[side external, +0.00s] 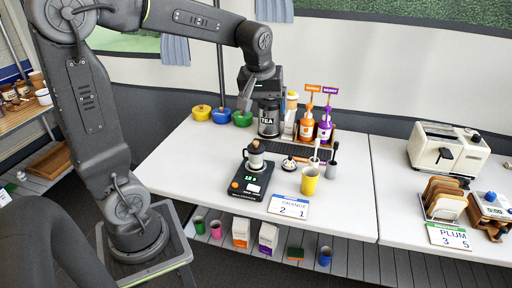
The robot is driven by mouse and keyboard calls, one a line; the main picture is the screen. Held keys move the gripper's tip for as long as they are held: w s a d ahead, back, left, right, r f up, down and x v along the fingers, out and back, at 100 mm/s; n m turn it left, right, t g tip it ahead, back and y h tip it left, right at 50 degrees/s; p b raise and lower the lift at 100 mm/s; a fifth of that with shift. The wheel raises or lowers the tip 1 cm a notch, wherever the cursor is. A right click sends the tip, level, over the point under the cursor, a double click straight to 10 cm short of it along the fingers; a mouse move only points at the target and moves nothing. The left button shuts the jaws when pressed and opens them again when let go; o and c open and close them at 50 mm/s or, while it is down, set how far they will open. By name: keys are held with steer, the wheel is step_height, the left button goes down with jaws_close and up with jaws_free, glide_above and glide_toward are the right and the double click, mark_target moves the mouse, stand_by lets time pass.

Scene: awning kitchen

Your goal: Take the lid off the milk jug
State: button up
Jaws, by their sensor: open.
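My gripper (245,103) is open and points down, above and behind the jug, beside the black TEA canister (267,122) in the picture. It is apart from the jug, and nothing shows between its fingers. The fine shape of the fingertips is too small to tell.
A small white pot with a dark knob (289,164) and a yellow cup (309,182) stand right of the scale. Orange (307,124) and purple (325,126) bottles stand behind a dark drip mat (296,149). Yellow, blue and green pots (222,115) line the back left. The table's left front is clear.

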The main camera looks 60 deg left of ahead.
steer(key=w+a+f+n+g, duration=0.1)
steer(key=w+a+f+n, duration=0.3)
steer(key=a, duration=0.3)
steer(key=n+g, duration=0.2)
steer(key=n, duration=0.2)
glide_toward(256, 142)
steer(key=f, duration=0.3)
steer(key=a+f, duration=0.1)
steer(key=f, duration=0.6)
steer(key=shift+s+a, duration=0.1)
steer(key=shift+a, duration=0.1)
steer(key=shift+r, duration=0.1)
steer(key=c, duration=0.8)
steer(key=shift+r, duration=0.1)
